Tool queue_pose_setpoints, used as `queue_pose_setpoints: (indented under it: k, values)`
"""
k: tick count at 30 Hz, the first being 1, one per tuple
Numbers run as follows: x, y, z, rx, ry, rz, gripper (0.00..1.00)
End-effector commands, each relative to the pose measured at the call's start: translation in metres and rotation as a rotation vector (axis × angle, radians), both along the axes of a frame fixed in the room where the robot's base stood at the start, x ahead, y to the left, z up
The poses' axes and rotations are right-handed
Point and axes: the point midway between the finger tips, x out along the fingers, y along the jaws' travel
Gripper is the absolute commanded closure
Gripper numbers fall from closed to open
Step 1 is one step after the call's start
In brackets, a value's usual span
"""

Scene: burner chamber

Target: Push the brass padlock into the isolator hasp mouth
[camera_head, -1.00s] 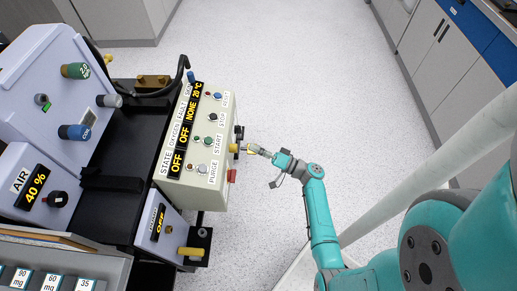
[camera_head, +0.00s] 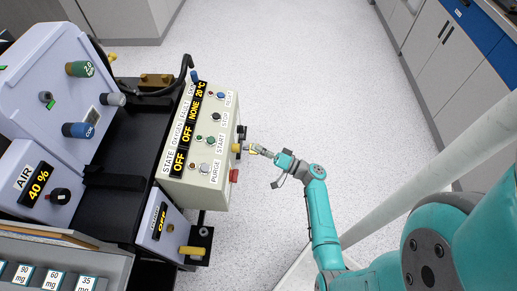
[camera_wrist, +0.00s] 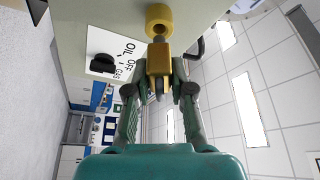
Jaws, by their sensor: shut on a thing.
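The brass padlock (camera_wrist: 159,62) is between the fingertips of my gripper (camera_wrist: 159,78) in the wrist view, and the gripper is shut on it. A thick yellow ring (camera_wrist: 160,17) on the cream panel lies just beyond it and looks like the isolator hasp mouth. A grey piece bridges the padlock and the ring; I cannot tell how far it goes in. In the head view my gripper (camera_head: 256,150) is at the right side of the control box, close to the small yellow hasp part (camera_head: 236,148). The padlock is too small there to make out clearly.
The cream control box (camera_head: 203,135) carries buttons and displays. A red part (camera_head: 234,175) sticks out just below the hasp in the head view. A black selector knob (camera_wrist: 102,64) marked OIL, OFF, GAS is beside the ring.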

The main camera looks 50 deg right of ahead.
Motion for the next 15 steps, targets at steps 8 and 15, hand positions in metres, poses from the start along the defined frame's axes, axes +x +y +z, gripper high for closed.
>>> queue_pose_setpoints:
  k: [8, 15]
  values:
    - [0.0059, 0.0044, 0.0004, 0.0, -0.001, 0.0, 1.0]
    - [0.0108, 0.0082, 0.0004, 0.0, -0.001, 0.0, 1.0]
